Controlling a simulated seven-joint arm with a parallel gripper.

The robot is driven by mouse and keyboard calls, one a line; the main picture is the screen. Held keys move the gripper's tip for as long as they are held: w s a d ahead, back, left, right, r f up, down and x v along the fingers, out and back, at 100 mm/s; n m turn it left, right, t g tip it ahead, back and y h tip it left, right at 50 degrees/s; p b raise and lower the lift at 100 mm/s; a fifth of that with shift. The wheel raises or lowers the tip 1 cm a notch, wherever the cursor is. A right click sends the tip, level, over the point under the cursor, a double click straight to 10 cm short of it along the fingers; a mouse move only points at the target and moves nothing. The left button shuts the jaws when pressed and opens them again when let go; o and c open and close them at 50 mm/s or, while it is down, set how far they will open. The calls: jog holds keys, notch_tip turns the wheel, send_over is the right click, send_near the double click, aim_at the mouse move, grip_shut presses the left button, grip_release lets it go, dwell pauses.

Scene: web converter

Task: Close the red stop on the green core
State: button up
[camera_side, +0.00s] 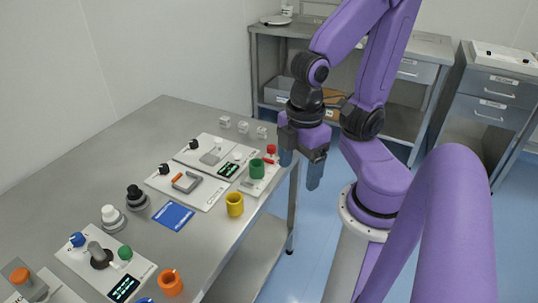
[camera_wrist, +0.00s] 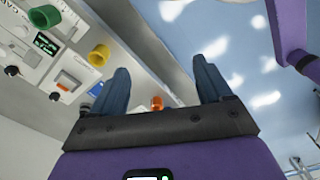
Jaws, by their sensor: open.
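The green core (camera_side: 257,168) is a short upright cylinder near the table's right edge, on a pale panel. A small red knob (camera_side: 271,149) and a thin red piece (camera_side: 268,160) show just behind it; I cannot tell which is the stop or how it sits against the core. My gripper (camera_side: 300,170) hangs pointing down, right of the core and around the table edge, apart from it. In the wrist view the gripper (camera_wrist: 162,70) is open with nothing between its fingers. The green core (camera_wrist: 44,17) is at the upper left there; no red part shows in that view.
A yellow cup (camera_side: 235,204) stands in front of the green core and an orange one (camera_side: 171,282) further forward. Panels with knobs and displays cover the table (camera_side: 165,112). Small clear blocks (camera_side: 243,127) lie behind. Floor is open beyond the right edge.

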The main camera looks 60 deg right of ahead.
jog(key=c, duration=0.4)
jog(key=shift+o, duration=0.2)
jog(key=w+d+m, duration=0.3)
jog(key=w+m, duration=0.2)
jog(key=w, duration=0.5)
jog(key=m, duration=1.1)
send_over(271, 146)
notch_tip(271, 146, down, 3)
notch_tip(271, 146, down, 17)
jog(key=shift+s+f, duration=0.1)
